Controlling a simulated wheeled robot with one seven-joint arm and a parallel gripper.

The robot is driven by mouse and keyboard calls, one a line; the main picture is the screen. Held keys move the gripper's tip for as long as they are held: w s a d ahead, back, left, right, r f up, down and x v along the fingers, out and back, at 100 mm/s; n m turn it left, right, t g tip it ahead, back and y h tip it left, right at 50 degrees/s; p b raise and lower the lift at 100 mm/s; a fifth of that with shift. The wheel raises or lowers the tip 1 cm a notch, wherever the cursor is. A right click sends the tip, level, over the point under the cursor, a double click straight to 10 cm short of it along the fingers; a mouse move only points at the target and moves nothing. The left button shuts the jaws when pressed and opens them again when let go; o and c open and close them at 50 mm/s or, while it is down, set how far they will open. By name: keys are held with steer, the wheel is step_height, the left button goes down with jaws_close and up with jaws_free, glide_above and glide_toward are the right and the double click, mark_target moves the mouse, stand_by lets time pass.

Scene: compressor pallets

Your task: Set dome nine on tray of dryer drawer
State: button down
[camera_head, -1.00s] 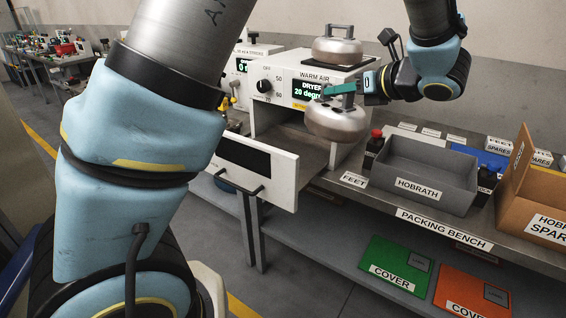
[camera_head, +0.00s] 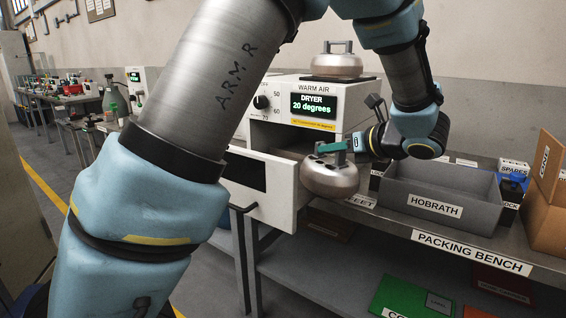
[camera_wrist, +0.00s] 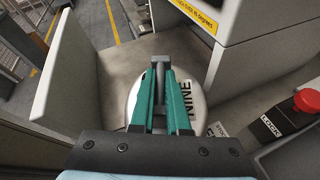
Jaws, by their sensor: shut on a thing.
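My gripper (camera_head: 330,148) has green fingers shut on the handle of dome nine (camera_head: 330,180), a rounded silvery dome held upright. In the wrist view my gripper (camera_wrist: 160,65) covers the handle, and dome nine (camera_wrist: 189,108) shows its NINE label beside the fingers. The dryer (camera_head: 288,86) reads 20 degrees. Its drawer (camera_head: 283,206) is pulled out. In the wrist view the pale drawer tray (camera_wrist: 112,62) lies below and around the dome. The head view shows the dome at the drawer's right side; I cannot tell whether it touches the tray.
Another dome (camera_head: 340,66) sits on top of the dryer. A red-capped bottle (camera_wrist: 306,101) and a LOCK label are close right of the drawer in the wrist view.

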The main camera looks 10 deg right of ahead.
mark_target(316, 156)
steer(key=r+p+x, duration=0.1)
steer(key=p+x, duration=0.1)
steer(key=x, duration=0.6)
steer(key=r+p+x, duration=0.1)
steer(key=p+x, duration=0.2)
steer(key=x, duration=0.5)
steer(key=shift+w+a+r, duration=0.3)
steer(key=shift+w, duration=0.1)
steer(key=c, duration=0.9)
jaws_free()
steer(key=b+v, duration=0.2)
steer(key=v, duration=1)
steer(key=shift+r, duration=0.1)
